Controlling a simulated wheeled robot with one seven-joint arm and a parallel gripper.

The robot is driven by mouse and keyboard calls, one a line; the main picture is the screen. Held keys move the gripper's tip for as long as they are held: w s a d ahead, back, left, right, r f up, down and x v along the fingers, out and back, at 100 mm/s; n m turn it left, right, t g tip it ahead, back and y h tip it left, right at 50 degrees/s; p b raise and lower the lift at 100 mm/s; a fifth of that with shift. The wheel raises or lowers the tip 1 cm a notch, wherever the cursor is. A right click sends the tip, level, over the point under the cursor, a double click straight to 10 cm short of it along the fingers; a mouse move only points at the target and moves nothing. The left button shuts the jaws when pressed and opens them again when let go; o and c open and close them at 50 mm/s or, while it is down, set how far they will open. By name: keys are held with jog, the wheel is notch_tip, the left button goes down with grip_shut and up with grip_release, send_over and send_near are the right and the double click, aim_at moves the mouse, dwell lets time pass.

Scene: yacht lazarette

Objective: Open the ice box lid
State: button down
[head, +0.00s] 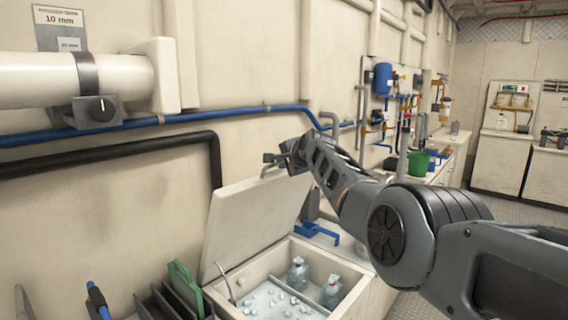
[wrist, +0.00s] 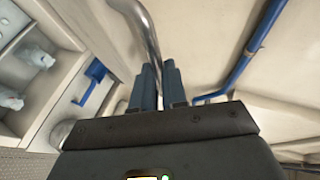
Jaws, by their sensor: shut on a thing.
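The ice box lid (head: 252,222) is a cream panel, raised and tilted back at a steep angle toward the wall. My gripper (head: 272,160) is at the top edge of the lid. In the wrist view my gripper (wrist: 160,82) is shut on the bent metal lid handle (wrist: 143,25), which runs down between the fingers. The handle's lower part and the contact are partly hidden by the fingers.
A blue pipe (head: 240,112) and a black pipe (head: 120,152) run along the wall behind the lid. A blue bracket-like part (head: 318,231) lies right of the lid. A green item (head: 184,283) and dark dividers stand left of the box. A green bucket (head: 418,164) stands farther back.

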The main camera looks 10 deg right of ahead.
jog(key=c, duration=1.4)
grip_release()
jog(key=shift+d+r, duration=0.15)
jog(key=shift+r, duration=0.05)
jog(key=shift+c, duration=0.2)
jog(key=shift+o, duration=1.3)
jog(key=shift+f, duration=0.15)
jog(key=shift+s, duration=0.15)
jog(key=v, duration=0.7)
jog(key=shift+s+r+p, duration=0.2)
jog(key=shift+r+p, duration=0.05)
jog(key=shift+p, duration=0.05)
